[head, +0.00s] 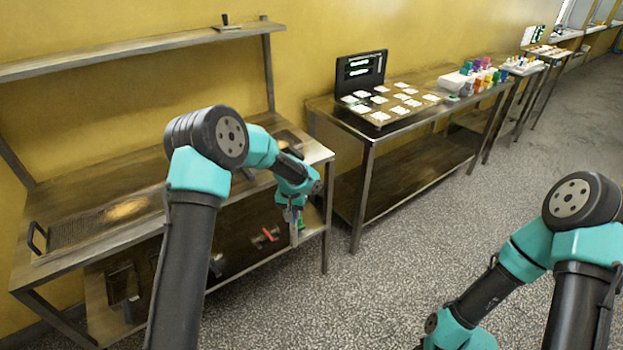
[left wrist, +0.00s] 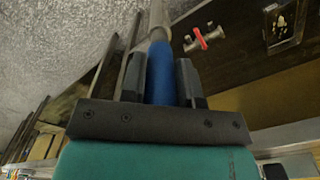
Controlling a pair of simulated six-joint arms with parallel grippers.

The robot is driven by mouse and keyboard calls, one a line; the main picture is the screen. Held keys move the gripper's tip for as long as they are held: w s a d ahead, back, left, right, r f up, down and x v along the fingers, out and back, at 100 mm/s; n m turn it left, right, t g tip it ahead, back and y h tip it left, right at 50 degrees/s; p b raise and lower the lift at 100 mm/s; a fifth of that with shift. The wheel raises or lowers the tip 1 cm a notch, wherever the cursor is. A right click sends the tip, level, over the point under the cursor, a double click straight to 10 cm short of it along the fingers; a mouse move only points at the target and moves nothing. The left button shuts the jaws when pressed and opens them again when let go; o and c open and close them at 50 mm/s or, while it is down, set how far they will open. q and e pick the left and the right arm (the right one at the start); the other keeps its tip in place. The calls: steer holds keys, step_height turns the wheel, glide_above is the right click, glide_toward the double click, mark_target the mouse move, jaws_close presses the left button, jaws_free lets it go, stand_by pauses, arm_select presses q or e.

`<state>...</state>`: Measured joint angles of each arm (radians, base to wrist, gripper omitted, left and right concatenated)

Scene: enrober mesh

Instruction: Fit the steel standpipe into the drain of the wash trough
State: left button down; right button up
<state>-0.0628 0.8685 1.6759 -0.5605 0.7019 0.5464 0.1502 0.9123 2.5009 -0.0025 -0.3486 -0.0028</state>
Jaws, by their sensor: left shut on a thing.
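My left gripper (head: 292,212) is at the right front corner of the near steel table, below the tabletop's level. In the left wrist view its fingers (left wrist: 163,78) are shut on the blue section of a rod-like thing (left wrist: 160,65). A pale grey tube (left wrist: 157,18) continues from the blue section, away from the wrist; I take this to be the steel standpipe. In the head view a pale tube (head: 294,234) hangs below the gripper. I cannot pick out the wash trough or its drain in either view. My right arm is at the lower right, its gripper outside the frame.
A mesh tray with a black handle (head: 37,237) lies on the near table (head: 75,200). A red-handled valve (head: 266,236), also in the left wrist view (left wrist: 204,38), sits on the lower shelf. A second table (head: 365,133) stands right. The floor in front is clear.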

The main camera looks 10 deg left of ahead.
arm_select(q)
steer(key=s+d+f, duration=0.2)
steer(key=s+f, duration=0.5)
steer(key=f, duration=0.5)
steer(key=shift+f, duration=0.3)
